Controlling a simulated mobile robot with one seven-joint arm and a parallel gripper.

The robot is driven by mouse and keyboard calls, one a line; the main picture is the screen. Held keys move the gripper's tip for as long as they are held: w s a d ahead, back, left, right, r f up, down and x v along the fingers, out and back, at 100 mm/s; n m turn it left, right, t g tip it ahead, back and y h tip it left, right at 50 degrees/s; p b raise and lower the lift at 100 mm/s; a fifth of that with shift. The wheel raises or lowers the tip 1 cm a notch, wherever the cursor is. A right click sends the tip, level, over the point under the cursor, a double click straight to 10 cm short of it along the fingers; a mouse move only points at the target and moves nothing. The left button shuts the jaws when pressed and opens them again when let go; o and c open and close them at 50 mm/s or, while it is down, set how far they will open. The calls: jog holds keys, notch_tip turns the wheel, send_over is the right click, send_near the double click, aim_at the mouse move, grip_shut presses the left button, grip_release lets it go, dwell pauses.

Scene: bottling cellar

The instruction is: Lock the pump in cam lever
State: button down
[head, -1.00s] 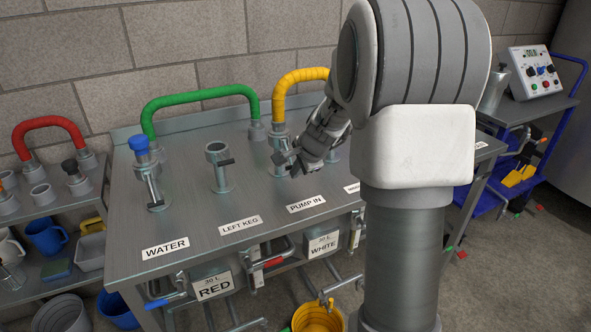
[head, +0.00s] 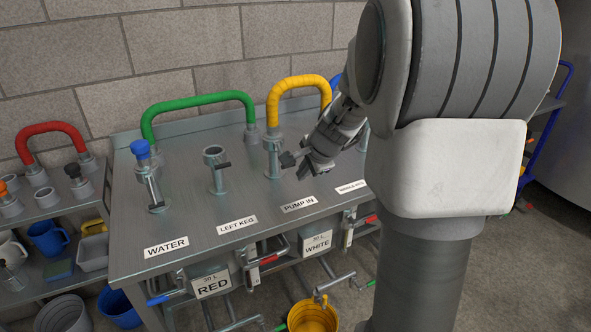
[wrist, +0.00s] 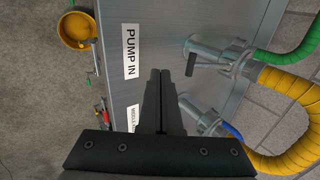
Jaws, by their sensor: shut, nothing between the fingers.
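The PUMP IN post (head: 273,160) stands behind its label (head: 299,204) on the steel bench, with one end of the yellow hose (head: 290,84) on top. Its dark cam lever (head: 288,158) sticks out sideways near the top of the post. The wrist view also shows this lever (wrist: 206,67) reaching out from the post (wrist: 212,49). My gripper (head: 302,172) is just right of the lever in the head view, apart from it. In the wrist view its fingers (wrist: 161,78) are together and empty, with the lever to their upper right.
The LEFT KEG post (head: 217,175) is empty on top; the WATER post (head: 148,185) has a blue cap. A green hose (head: 197,99) arches behind. Another post (wrist: 200,112) stands close beside my fingers. A yellow bucket (head: 313,318) is below the bench front.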

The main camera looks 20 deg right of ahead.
jog(key=s+r+t+p, duration=0.1)
jog(key=s+r+p, duration=0.2)
jog(key=r+p, duration=0.8)
jog(key=b+x, duration=0.2)
jog(key=x, duration=1.2)
jog(key=shift+b, duration=0.4)
jog(key=shift+d+f+b, duration=0.1)
jog(key=shift+f+b, duration=0.35)
jog(key=shift+b, duration=0.25)
